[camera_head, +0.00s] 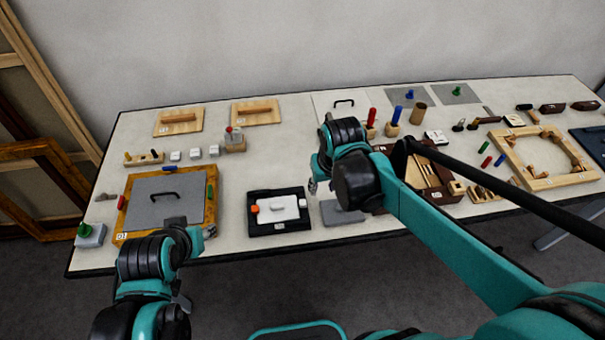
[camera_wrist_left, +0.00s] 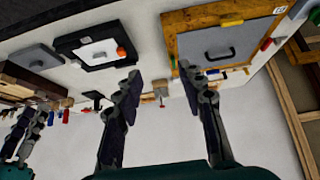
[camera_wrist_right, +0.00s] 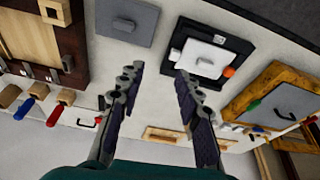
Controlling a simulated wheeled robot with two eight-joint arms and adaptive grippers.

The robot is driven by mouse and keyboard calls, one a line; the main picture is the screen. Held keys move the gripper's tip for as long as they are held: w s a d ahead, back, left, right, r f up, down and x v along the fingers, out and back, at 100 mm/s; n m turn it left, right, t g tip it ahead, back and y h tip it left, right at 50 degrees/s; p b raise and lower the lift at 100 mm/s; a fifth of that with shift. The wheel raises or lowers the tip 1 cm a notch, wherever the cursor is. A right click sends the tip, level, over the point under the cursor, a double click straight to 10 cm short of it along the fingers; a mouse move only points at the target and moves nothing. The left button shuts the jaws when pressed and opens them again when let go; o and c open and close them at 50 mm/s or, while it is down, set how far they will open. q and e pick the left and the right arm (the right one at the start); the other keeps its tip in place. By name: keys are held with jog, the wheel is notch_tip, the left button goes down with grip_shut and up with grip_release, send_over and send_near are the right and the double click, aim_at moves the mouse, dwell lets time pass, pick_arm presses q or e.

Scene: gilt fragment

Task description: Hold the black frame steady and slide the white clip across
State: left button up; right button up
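The black frame (camera_head: 262,229) lies flat near the table's front edge, with a white panel (camera_head: 285,214) inside it. An orange clip (camera_head: 254,209) sits at its left side and a small white clip (camera_head: 303,202) at its right. The frame also shows in the left wrist view (camera_wrist_left: 66,46) and the right wrist view (camera_wrist_right: 179,42). My right gripper (camera_head: 315,187) is just right of the frame, above the table; its fingers (camera_wrist_right: 157,75) are apart and empty.
A grey plate (camera_head: 343,212) lies right of the frame. A gold-brown frame with a grey panel (camera_head: 165,212) lies to the left. A dark wooden tray (camera_head: 436,186) and several wooden parts lie to the right. Bare table shows behind the black frame.

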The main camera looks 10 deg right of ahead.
pick_arm(q)
notch_tip(320, 180, up, 3)
jog(key=p, duration=0.2)
jog(key=shift+w+d+r+p, duration=0.1)
jog(key=shift+r+p, duration=0.1)
jog(key=shift+p, duration=0.15)
jog(key=shift+o, duration=0.6)
jog(key=shift+r, duration=0.1)
jog(key=m+g, duration=0.7)
jog(key=m, duration=1.1)
send_over(250, 207)
jog(key=s, duration=0.2)
notch_tip(250, 207, down, 14)
jog(key=f, duration=0.7)
jog(key=shift+d, duration=0.25)
pick_arm(e)
jog(key=w+a+f+g, duration=0.3)
jog(key=w+a+f, duration=0.1)
jog(key=w, duration=0.2)
jog(key=shift+a+f+n, duration=0.25)
jog(key=shift+f+n, duration=0.05)
